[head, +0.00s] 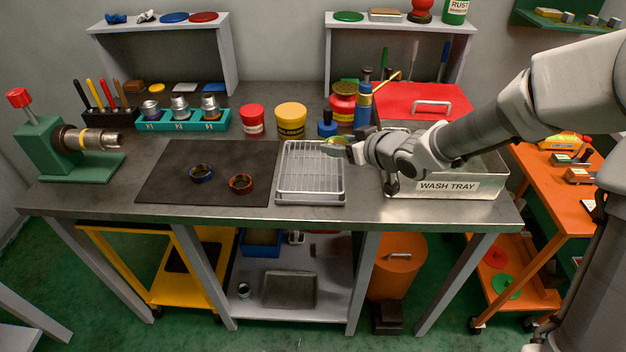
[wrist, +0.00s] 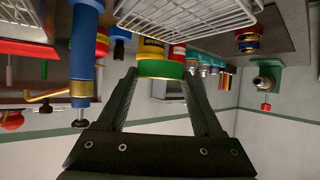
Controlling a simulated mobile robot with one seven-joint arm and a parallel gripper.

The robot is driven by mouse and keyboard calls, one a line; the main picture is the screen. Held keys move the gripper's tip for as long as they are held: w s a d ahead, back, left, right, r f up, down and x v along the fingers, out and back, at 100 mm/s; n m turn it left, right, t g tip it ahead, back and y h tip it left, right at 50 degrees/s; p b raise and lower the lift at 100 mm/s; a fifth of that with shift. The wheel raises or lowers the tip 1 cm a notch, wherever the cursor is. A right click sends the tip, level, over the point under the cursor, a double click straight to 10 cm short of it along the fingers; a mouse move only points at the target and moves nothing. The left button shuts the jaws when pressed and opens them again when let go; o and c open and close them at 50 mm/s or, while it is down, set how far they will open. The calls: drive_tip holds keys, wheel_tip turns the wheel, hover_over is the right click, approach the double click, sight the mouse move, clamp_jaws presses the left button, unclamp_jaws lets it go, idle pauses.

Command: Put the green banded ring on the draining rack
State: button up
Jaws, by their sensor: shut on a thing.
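The green banded ring (wrist: 161,70) sits between the fingertips of my gripper (wrist: 160,80) in the wrist view, a green band with brass-coloured edges. In the head view the ring (head: 334,141) is small and partly hidden by my gripper (head: 345,149). My gripper is shut on it and holds it in the air near the back right corner of the draining rack (head: 311,172). The rack is a white wire grid over a tray, and it is empty. It also shows in the wrist view (wrist: 185,14), apart from the ring.
A blue-banded ring (head: 201,174) and a red-banded ring (head: 240,184) lie on the dark mat (head: 165,184) left of the rack. The wash tray (head: 470,187) stands at the right. A blue bottle (head: 363,104) and several tins stand behind the rack.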

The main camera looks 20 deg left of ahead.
drive_tip(key=b, duration=0.3)
hover_over(314, 181)
wheel_tip(314, 181, down, 4)
drive_tip(key=shift+r, duration=0.1)
drive_tip(key=shift+f+b, duration=0.55)
drive_tip(key=shift+f, duration=1.3)
drive_tip(key=shift+f, duration=0.2)
drive_tip(key=o, duration=1.5)
drive_tip(key=shift+c, duration=0.2)
